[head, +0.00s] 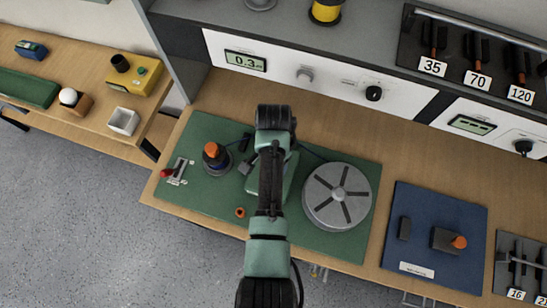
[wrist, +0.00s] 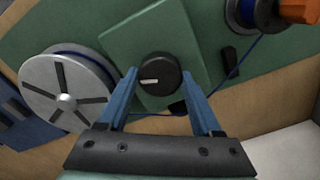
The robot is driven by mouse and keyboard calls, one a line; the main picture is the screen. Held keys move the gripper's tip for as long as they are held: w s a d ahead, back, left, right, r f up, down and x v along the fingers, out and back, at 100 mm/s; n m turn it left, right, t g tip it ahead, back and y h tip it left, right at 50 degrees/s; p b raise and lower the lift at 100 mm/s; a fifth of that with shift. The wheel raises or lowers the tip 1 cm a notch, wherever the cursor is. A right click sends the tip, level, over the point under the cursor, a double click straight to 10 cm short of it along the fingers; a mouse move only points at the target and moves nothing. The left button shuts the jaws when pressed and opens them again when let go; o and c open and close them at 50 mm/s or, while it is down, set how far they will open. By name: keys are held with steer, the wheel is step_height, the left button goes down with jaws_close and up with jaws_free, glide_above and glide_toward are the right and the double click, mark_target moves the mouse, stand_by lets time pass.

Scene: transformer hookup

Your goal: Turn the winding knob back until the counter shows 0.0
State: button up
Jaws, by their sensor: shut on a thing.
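The winding knob (wrist: 160,76) is black with a white pointer line and sits on a green winder housing (wrist: 125,45) in the wrist view. My gripper (wrist: 160,74) has its two blue fingers on either side of the knob, shut on it. The pointer line points left in that view. In the head view my arm hides the knob and my fingers. A counter display (head: 245,60) on the white panel reads about 0.3; its small marks are unclear. A grey spool (head: 337,196) stands right of the housing; it also shows in the wrist view (wrist: 68,93).
On the green mat (head: 210,217), an orange-topped blue coil (head: 215,158) stands left of my arm, with a small orange ring (head: 240,212) nearer. A blue mat (head: 433,225) with dark blocks lies right. A second display (head: 472,124) is unreadable.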

steer(key=n+p, duration=0.1)
steer(key=n, duration=0.2)
steer(key=shift+r+n, duration=0.1)
steer(key=shift+n, duration=0.3)
steer(key=n+p, duration=0.1)
steer(key=n, duration=0.2)
steer(key=shift+n, duration=0.3)
steer(key=n, duration=0.3)
steer(key=shift+w+n+p, duration=0.1)
steer(key=shift+n+p, duration=0.2)
steer(key=shift+a+n, duration=0.1)
steer(key=shift+n, duration=1.5)
steer(key=o, duration=1.4)
steer(key=shift+c, duration=0.2)
step_height(320, 180, up, 13)
steer(key=b, duration=0.1)
